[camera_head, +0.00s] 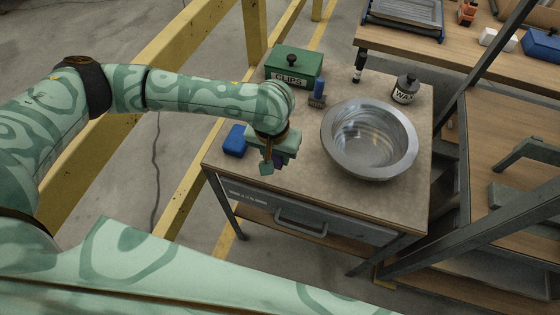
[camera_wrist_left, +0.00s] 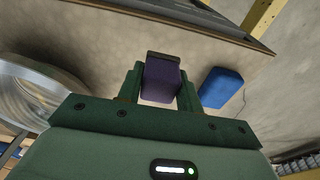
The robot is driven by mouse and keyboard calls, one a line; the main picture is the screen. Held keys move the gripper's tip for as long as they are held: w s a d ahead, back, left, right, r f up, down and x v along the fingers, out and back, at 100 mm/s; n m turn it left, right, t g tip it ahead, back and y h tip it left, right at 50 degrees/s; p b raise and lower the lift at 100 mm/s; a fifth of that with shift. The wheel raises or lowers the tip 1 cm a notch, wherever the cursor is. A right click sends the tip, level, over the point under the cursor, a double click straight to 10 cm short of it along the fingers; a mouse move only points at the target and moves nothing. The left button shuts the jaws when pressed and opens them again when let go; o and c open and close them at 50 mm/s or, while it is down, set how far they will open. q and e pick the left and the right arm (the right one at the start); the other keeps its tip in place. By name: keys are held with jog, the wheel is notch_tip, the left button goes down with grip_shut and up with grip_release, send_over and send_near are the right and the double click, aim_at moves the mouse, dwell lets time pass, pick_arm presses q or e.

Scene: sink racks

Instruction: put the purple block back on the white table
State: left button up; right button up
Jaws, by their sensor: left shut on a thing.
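My left gripper (camera_head: 273,164) is shut on the purple block (camera_wrist_left: 162,80), over the left part of a beige-topped table (camera_head: 320,197). The block sits between the two fingers in the left wrist view. In the head view the gripper mostly hides it, and only a little purple (camera_head: 281,160) shows. I cannot tell whether the block touches the tabletop. No plainly white table shows. My right gripper is not in view.
A metal bowl (camera_head: 340,158) stands right of the gripper. A blue block (camera_head: 235,141) lies just left of it. A green CLIPS box (camera_head: 293,63), a brush (camera_head: 318,93) and a WAX jar (camera_head: 405,88) stand farther back. The table's front strip is clear.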

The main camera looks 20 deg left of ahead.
pick_arm(q)
jog(key=w+f, duration=0.1)
jog(key=w+f+b, duration=0.1)
jog(key=shift+w+a+f, duration=0.1)
jog(key=shift+a+f, duration=0.05)
jog(key=shift+f, duration=0.25)
jog(key=shift+w+f+b, duration=0.2)
jog(key=shift+f+b, duration=0.1)
notch_tip(320, 180, down, 4)
jog(key=shift+w+r+b, duration=0.1)
jog(key=shift+r+b, duration=0.15)
jog(key=shift+b, duration=1)
jog(key=shift+r, duration=0.2)
jog(key=shift+c, duration=0.3)
jog(key=shift+f+p, duration=0.1)
jog(key=shift+p, duration=0.2)
jog(key=o, duration=1)
